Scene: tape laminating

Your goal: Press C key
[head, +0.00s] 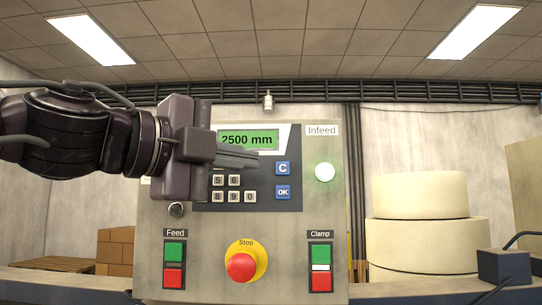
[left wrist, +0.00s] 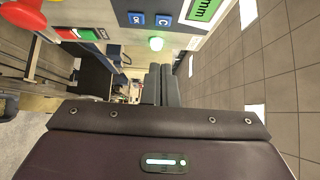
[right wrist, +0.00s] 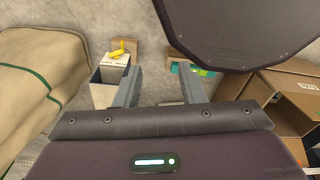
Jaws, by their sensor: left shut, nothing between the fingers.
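The blue C key (head: 282,168) sits on the dark keypad panel, right of the number keys and above the blue OK key (head: 283,192). The display (head: 248,139) reads 2500 mm. My left gripper (head: 256,160) is shut and empty, its fingertips a little left of the C key and slightly higher in the head view. It covers part of the keypad's upper number keys. The left wrist view shows the C key (left wrist: 163,20) beyond the closed fingertips (left wrist: 160,68), apart from them in the picture. My right gripper (right wrist: 158,82) is open and empty, away from the panel.
Below the keypad are Feed buttons (head: 174,265), a red Stop button (head: 241,267) and Clamp buttons (head: 321,267). A lit Infeed lamp (head: 325,172) is right of the C key. Cardboard boxes (right wrist: 280,110) and a box with a yellow object (right wrist: 123,48) lie near my right gripper.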

